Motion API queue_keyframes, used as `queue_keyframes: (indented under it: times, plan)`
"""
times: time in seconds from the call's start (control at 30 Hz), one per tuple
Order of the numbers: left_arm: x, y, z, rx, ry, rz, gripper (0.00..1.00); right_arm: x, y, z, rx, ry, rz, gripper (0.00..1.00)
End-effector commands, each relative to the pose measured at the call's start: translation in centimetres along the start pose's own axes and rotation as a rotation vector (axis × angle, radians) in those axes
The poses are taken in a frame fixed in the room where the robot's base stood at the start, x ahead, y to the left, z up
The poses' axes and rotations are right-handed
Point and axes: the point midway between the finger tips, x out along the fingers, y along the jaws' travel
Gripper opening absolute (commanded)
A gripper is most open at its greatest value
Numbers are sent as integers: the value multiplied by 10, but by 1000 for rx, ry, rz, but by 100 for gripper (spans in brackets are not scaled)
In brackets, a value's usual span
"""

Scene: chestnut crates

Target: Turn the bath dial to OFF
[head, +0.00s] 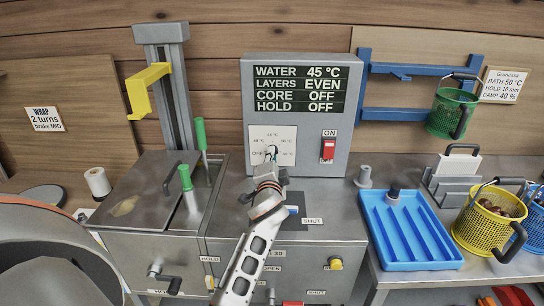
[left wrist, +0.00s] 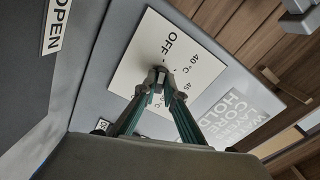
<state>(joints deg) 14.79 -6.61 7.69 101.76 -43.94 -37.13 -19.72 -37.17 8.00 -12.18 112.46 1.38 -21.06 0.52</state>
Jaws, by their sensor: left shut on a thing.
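The bath dial (head: 271,149) is a small knob on a white plate (head: 287,133) with OFF and temperature marks, on the front of the grey control box (head: 253,105). My left gripper (head: 270,158) reaches up to it from below and is shut on it. In the left wrist view the fingertips (left wrist: 157,82) close around the dial (left wrist: 158,71), and OFF is printed close by on the plate (left wrist: 127,80). The fingers cover most of the dial, so I cannot tell where it points. The display (head: 299,90) reads WATER 45 °C. My right gripper is not in view.
A red ON switch (head: 328,149) sits right of the dial plate. Green handles (head: 185,178) stand in the steel tank at left. A blue tray (head: 366,225) and a yellow basket (head: 460,235) stand on the right counter. A green basket (head: 438,115) hangs above.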

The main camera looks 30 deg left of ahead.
Motion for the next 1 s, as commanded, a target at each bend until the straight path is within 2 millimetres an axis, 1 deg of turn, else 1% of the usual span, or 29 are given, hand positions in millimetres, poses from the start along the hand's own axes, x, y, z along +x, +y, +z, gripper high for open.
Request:
queue_keyframes:
  times: [0.03,0.1,0.13,0.43,0.57,0.67,0.9,1.0]
  plan:
    - [2,-7,0,-3,0,-11,0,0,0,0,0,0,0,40]
    - [2,-7,0,-3,0,-11,22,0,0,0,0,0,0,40]
    - [2,-7,0,-3,0,-11,26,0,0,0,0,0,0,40]
    - [1,-3,0,0,0,-4,26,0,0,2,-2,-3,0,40]
    - [-6,-1,0,0,0,-2,26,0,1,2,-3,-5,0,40]
    - [-19,-1,0,-1,-1,-2,26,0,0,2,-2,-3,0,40]
    - [-57,-2,0,-2,0,-3,26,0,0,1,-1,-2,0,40]
    - [-67,-2,0,-1,0,-4,26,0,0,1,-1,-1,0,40]
